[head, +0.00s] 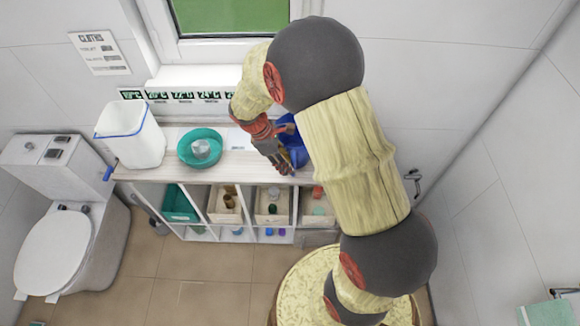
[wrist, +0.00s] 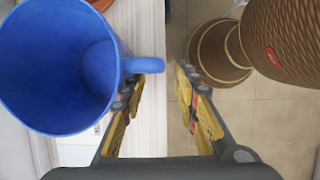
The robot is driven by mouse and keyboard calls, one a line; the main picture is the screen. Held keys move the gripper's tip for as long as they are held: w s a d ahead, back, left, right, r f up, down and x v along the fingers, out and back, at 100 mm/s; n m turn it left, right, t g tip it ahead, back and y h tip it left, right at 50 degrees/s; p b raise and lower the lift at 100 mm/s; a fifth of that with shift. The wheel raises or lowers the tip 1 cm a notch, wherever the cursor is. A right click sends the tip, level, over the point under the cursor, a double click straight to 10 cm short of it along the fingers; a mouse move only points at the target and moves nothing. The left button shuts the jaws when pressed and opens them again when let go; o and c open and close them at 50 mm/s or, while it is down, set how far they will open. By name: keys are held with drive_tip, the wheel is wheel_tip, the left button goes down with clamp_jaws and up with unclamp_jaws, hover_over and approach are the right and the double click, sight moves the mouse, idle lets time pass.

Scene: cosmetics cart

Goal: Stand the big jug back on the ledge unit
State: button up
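The big blue jug (head: 297,150) is at the right end of the top of the ledge unit (head: 150,174), partly hidden behind my arm. In the wrist view the jug (wrist: 40,70) fills the left side, its mouth facing the camera; it looks upright. I cannot tell whether its base rests fully on the top. Its handle (wrist: 148,65) points right, towards the space between my fingertips. My gripper (wrist: 160,82) is open, with a clear gap between the fingers. It also shows beside the jug in the head view (head: 276,160).
A white bin (head: 131,140) and a teal bowl (head: 186,160) holding a grey item stand left on the unit. Compartments below hold boxes and small items. A toilet (head: 60,245) is at left. The wall and window (head: 232,15) are behind.

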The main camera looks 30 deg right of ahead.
drive_tip(key=s+a+r+m+t+y, duration=0.1)
drive_tip(key=s+a+r+m+t, duration=0.15)
drive_tip(key=r, duration=0.75)
drive_tip(key=s+a+r+m+t+y, duration=0.15)
drive_tip(key=a+r, duration=0.25)
drive_tip(key=r, duration=0.6)
drive_tip(key=s+a+r+m+t+y, duration=0.1)
drive_tip(key=s+a+r+m+t, duration=0.2)
drive_tip(key=s, duration=0.9)
wheel_tip(320, 180, up, 6)
drive_tip(key=a+m+p, duration=0.1)
drive_tip(key=a+m, duration=0.1)
drive_tip(key=m, duration=0.2)
drive_tip(key=shift+s+t, duration=0.4)
wheel_tip(320, 180, down, 8)
drive_tip(key=b, duration=0.7)
drive_tip(key=shift+r+b, duration=0.15)
drive_tip(key=shift+b, duration=0.2)
